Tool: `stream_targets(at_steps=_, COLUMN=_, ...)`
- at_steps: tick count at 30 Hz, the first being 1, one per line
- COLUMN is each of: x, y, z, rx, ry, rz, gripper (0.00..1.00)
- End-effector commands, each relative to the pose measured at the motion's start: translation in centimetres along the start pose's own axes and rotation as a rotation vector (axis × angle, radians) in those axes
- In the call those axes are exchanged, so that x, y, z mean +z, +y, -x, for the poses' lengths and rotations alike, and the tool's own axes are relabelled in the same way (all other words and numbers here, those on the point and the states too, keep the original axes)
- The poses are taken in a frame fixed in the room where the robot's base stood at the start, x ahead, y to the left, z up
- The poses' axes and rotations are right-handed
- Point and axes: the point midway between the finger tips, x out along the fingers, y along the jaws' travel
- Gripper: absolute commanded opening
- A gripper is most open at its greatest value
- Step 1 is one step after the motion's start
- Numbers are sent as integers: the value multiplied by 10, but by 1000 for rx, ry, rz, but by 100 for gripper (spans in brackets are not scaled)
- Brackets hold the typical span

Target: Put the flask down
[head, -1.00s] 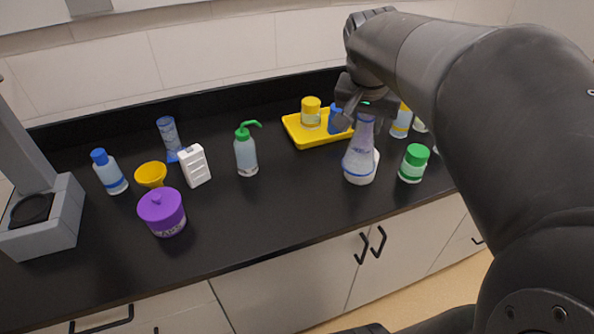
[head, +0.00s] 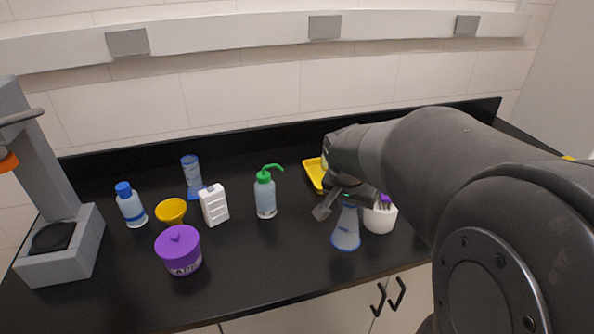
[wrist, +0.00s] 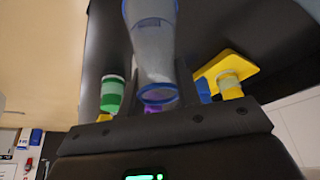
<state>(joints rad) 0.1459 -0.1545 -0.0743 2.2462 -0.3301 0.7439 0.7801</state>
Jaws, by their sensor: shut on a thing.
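The flask (head: 346,232) is a conical, translucent vessel with a blue base rim, upright near the front of the black counter (head: 290,270). My gripper (head: 340,203) is shut on its neck from above. In the wrist view the flask (wrist: 152,45) shows its pale body and blue-rimmed mouth, with the neck between my gripper's fingers (wrist: 155,97). The flask's base is close to the counter top; I cannot tell whether it touches. My arm and gripper hide part of the neck and what lies behind.
A green-capped wash bottle (head: 265,197) is to the left, and a yellow tray (head: 313,172) behind. A purple jar (head: 180,253) stands farther left. Counter between jar and flask is clear.

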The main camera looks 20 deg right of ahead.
Motion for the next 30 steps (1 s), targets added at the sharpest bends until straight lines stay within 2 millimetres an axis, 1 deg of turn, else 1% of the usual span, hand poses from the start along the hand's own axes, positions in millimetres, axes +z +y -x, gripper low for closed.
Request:
stream_targets(at_steps=1, x=2, y=-8, z=-5, rx=1, ry=-2, rz=4, gripper=0)
stream_targets(at_steps=3, x=3, y=-16, z=-9, rx=2, ry=-1, rz=2, gripper=0)
stream_targets(at_steps=6, x=5, y=-21, z=-12, rx=0, ry=1, rz=0, gripper=0)
stream_targets(at_steps=8, x=7, y=-22, z=-17, rx=1, ry=-1, rz=-1, gripper=0)
stream_targets(at_steps=12, x=15, y=-22, z=-37, rx=3, ry=-2, rz=0, gripper=0)
stream_targets(at_steps=15, x=19, y=-22, z=-47, rx=2, ry=-1, rz=0, gripper=0)
stream_targets(at_steps=27, x=21, y=-22, z=-52, rx=1, ry=0, rz=0, gripper=0)
stream_targets(at_steps=28, x=21, y=-22, z=-51, rx=1, ry=1, rz=0, gripper=32)
stream_targets(at_steps=30, x=21, y=-22, z=-51, rx=1, ry=1, rz=-1, gripper=38)
